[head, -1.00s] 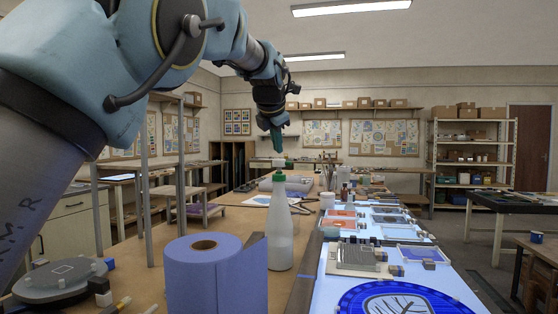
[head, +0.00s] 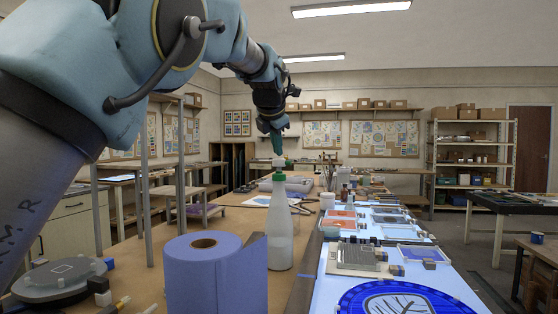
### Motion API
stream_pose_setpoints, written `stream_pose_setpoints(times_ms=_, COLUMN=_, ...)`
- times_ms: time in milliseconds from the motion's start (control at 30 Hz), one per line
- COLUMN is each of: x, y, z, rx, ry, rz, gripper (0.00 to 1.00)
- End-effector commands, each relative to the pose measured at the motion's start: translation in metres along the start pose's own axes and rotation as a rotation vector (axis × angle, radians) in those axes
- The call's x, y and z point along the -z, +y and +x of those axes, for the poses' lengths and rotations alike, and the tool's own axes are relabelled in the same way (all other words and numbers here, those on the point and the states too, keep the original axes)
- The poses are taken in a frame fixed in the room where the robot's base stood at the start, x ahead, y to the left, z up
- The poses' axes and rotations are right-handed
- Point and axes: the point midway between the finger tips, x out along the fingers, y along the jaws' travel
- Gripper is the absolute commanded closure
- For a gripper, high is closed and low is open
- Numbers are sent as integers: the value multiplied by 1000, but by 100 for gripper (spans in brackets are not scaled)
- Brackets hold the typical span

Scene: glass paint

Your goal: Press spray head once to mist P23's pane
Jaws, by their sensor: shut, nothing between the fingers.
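A translucent white spray bottle (head: 280,235) stands upright on the brown bench. It has a green collar (head: 279,177) and a white spray head (head: 279,162) on top. My gripper (head: 277,152) points down right above the spray head, shut and empty. Its tips look very close to the head; I cannot tell whether they touch it. A round blue pane with a tree-like design (head: 405,303) lies on the lit table at the bottom right, cut off by the frame edge. No P23 label can be read.
A blue paper roll (head: 205,275) stands just left of the bottle. The light table (head: 335,290) at right holds a ridged block (head: 357,257) and several small panes. A dark round turntable (head: 60,280) sits at the lower left.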

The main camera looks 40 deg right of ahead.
Motion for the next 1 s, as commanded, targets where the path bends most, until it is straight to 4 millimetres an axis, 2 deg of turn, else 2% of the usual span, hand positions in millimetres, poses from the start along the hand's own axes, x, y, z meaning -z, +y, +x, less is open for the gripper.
stream_pose_setpoints(times_ms=1000, x=6, y=-6, z=8, rx=0, ry=0, rz=0, gripper=100)
